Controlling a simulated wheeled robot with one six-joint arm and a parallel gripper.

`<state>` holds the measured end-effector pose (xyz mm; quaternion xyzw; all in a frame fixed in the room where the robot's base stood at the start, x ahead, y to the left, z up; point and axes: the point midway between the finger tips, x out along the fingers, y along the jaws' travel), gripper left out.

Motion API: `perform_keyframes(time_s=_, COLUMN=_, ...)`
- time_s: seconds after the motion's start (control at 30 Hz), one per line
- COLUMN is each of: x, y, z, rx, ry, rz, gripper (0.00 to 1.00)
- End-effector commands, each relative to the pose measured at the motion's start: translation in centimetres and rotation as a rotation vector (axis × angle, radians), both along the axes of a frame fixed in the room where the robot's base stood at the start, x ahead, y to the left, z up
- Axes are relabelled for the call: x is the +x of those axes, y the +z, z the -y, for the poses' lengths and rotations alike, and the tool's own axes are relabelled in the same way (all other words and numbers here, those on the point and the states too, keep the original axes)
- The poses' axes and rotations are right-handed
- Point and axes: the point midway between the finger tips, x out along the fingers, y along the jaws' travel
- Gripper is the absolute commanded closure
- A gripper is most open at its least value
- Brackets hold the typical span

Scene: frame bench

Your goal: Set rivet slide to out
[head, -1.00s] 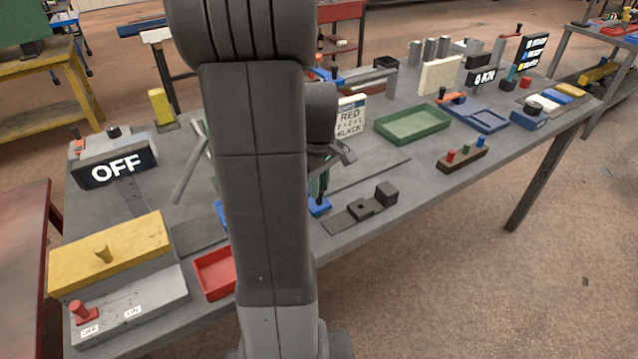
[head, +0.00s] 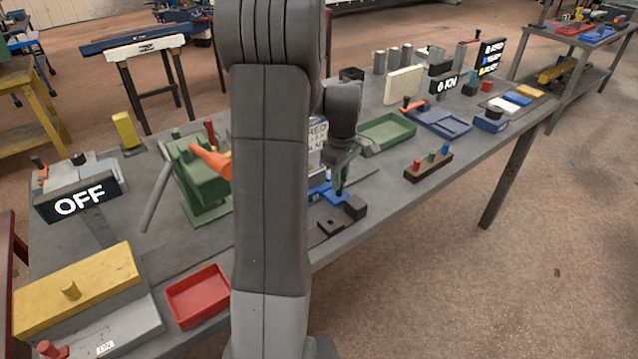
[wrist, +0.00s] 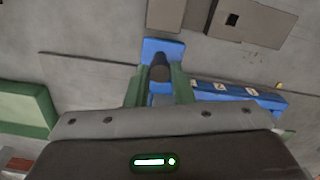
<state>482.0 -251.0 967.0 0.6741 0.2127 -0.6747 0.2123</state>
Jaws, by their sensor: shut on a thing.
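The blue slide (head: 331,197) lies on the bench right of my arm in the head view. In the wrist view, its blue plate (wrist: 163,48) carries an upright dark knob (wrist: 159,72). A longer blue block with small white labels (wrist: 237,92) sits beside it. My gripper (head: 341,190) points down at the slide. In the wrist view my gripper (wrist: 158,90) has its green fingers on both sides of the dark knob, shut on it. My arm hides part of the blue fixture in the head view, and I cannot read the slide's position labels.
A dark block fixture (head: 331,224) stands close in front of the slide. A red tray (head: 197,294), a green press with an orange handle (head: 200,180) and a green tray (head: 387,132) are around it. A brown peg block (head: 428,167) is to the right.

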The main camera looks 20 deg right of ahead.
Motion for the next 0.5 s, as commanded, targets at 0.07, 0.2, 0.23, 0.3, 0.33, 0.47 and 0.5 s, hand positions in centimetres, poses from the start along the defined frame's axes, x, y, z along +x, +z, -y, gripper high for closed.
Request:
perform_keyframes(time_s=0.07, x=0.7, y=0.2, z=2.0, rx=-0.001, ry=-0.004, rz=0.002, gripper=1.00)
perform_keyframes(time_s=0.2, x=1.9, y=0.3, z=5.2, rx=-0.001, ry=-0.004, rz=0.002, gripper=1.00)
perform_keyframes(time_s=0.23, x=2.1, y=0.2, z=5.8, rx=0.000, ry=-0.004, rz=0.001, gripper=1.00)
perform_keyframes(time_s=0.3, x=2.6, y=0.2, z=7.2, rx=-0.001, ry=-0.003, rz=0.002, gripper=1.00)
perform_keyframes(time_s=0.33, x=2.8, y=0.2, z=7.8, rx=-0.001, ry=-0.003, rz=0.002, gripper=1.00)
perform_keyframes(time_s=0.47, x=3.6, y=0.2, z=9.9, rx=0.000, ry=-0.002, rz=0.001, gripper=1.00)
perform_keyframes(time_s=0.5, x=3.8, y=0.2, z=10.4, rx=-0.001, ry=-0.002, rz=0.002, gripper=1.00)
